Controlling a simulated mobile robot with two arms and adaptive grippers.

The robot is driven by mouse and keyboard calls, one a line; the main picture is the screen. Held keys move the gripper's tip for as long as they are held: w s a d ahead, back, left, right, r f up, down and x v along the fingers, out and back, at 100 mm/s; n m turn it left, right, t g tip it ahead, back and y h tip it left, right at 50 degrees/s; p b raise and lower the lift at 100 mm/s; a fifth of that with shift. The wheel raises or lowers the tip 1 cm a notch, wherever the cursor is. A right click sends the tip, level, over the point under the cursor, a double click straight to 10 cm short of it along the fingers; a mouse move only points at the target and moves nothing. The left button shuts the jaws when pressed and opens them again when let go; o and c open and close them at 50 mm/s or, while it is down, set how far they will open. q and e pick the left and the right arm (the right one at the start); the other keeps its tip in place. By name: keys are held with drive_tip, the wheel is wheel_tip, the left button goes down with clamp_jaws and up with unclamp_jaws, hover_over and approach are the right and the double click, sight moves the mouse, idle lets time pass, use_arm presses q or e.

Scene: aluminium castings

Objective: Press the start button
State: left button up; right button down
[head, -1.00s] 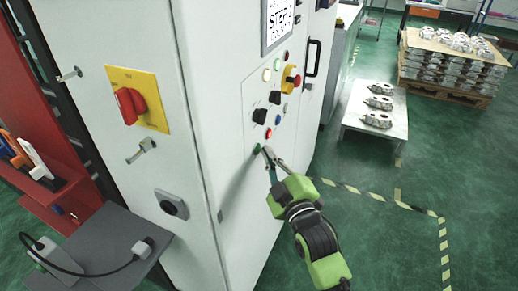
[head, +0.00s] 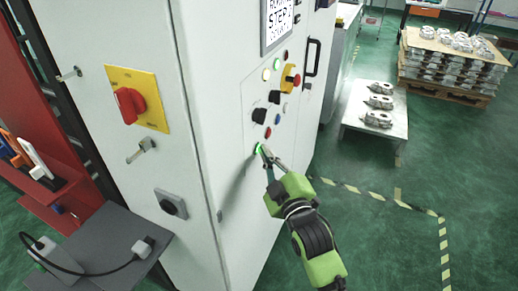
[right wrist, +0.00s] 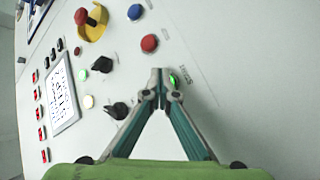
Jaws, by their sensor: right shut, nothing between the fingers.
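The start button (head: 257,149) is a small round green button low on the white cabinet's control panel, and it glows bright green. It also shows in the right wrist view (right wrist: 174,79), partly hidden behind the fingertips. My right gripper (head: 265,150) is shut and empty, its tips at the button. In the right wrist view the closed fingertips (right wrist: 158,74) overlap the button's left edge; whether they touch it I cannot tell. My left gripper is not in view.
Near the button are a red button (head: 268,132), a blue button (head: 277,118), black selector knobs (head: 259,115) and a red emergency stop (head: 293,79) on yellow. A screen (head: 279,24) sits above. A table with castings (head: 372,131) stands to the right.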

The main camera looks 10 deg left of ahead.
idle(0.5)
drive_tip(key=shift+s+d+p, duration=0.3)
drive_tip(key=shift+d+p, duration=0.15)
drive_tip(key=shift+d, duration=0.25)
drive_tip(key=d, duration=0.1)
drive_tip(key=s+d+p, duration=0.1)
drive_tip(key=d, duration=0.2)
drive_tip(key=shift+s+d+p, duration=0.25)
drive_tip(key=shift+d+p, duration=0.15)
idle(0.4)
